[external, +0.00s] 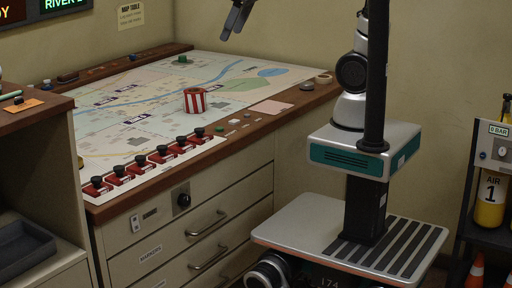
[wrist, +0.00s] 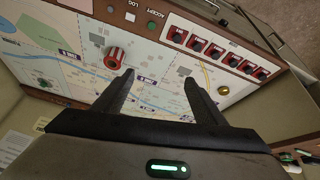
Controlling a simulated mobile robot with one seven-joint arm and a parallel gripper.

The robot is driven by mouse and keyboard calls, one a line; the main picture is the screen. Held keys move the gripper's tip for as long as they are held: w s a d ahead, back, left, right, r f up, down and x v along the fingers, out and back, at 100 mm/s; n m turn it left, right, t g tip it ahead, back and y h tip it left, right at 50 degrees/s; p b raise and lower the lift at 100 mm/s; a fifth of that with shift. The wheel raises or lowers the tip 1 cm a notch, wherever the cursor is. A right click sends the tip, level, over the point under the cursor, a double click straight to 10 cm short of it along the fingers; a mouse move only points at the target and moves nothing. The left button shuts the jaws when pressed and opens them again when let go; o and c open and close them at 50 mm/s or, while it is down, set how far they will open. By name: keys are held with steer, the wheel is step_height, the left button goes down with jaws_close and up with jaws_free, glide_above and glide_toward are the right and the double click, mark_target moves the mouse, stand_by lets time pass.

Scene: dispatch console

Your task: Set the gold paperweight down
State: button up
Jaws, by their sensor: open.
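The gold paperweight (wrist: 223,90) is a small round gold object on the map table, near the end of the row of red switches in the wrist view. In the external view it shows as a small gold spot (external: 80,161) at the table's left edge, partly hidden by the cabinet. My gripper (wrist: 159,77) is open, with nothing between its fingers. In the external view my gripper (external: 236,20) is high above the back of the map table (external: 250,142), well apart from the paperweight.
A red-and-white striped cup (external: 195,100) stands mid-map. Several red switches with black knobs (external: 140,160) line the front edge. A green-topped piece (external: 182,60), a grey disc (external: 306,86) and a pink sheet (external: 272,107) also lie there. A cabinet (external: 35,150) stands at left.

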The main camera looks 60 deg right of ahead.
steer(key=s+d+f+m, duration=0.1)
steer(key=s+d+f, duration=0.1)
steer(key=s, duration=0.4)
steer(key=s+d+f+m, duration=0.1)
steer(key=s+d+f, duration=0.1)
steer(key=s+d, duration=0.2)
steer(key=s, duration=0.2)
steer(key=shift+s+d+f+m, duration=0.25)
steer(key=shift+s+m, duration=0.05)
steer(key=shift+s, duration=0.05)
step_height(320, 180, up, 8)
steer(key=p, duration=0.7)
steer(key=shift+f, duration=0.25)
